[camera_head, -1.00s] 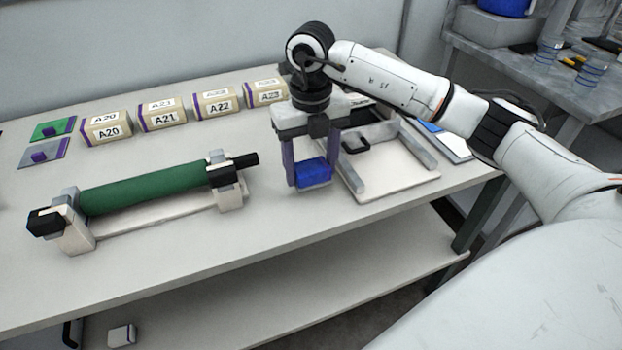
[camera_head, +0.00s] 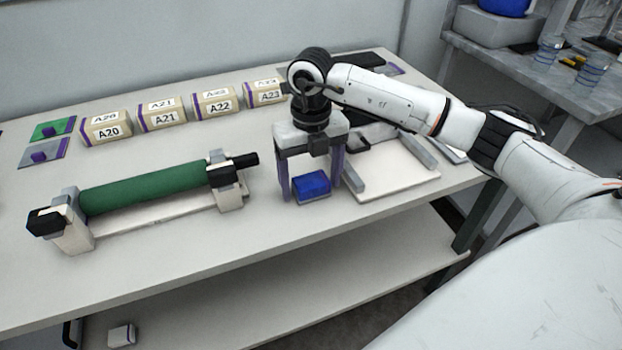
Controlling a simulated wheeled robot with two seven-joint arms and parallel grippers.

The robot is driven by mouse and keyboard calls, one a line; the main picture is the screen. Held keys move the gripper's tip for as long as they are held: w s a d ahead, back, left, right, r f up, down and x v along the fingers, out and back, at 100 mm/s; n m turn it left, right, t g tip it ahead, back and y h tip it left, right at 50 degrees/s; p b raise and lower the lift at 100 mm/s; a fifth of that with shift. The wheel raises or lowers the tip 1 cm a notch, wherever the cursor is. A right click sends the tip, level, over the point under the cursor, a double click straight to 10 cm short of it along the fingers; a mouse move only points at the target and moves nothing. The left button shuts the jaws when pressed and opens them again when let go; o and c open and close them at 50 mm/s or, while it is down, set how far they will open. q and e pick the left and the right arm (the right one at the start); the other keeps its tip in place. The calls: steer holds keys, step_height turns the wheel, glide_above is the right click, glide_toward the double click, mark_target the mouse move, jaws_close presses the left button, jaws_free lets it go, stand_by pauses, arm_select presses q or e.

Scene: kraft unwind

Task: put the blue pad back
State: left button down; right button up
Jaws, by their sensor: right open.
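The blue pad (camera_head: 312,186) is a small blue block with a pale lower edge. It lies on the table (camera_head: 270,240) near the front edge, between the green roller and the white tray. My right gripper (camera_head: 310,195) points down over it, with its two purple-grey fingers spread wide. One finger stands to the left of the pad and one to the right, with a visible gap on the left side. The gripper is open and holds nothing. My left gripper is not in view.
A green roller (camera_head: 145,188) sits in a stand to the left. A white tray (camera_head: 395,177) with grey rails lies to the right. Labelled boxes (camera_head: 215,103) line the back.

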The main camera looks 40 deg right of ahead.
mark_target(311, 179)
steer(key=shift+r, duration=0.15)
step_height(311, 179, up, 12)
stand_by(0.4)
stand_by(0.4)
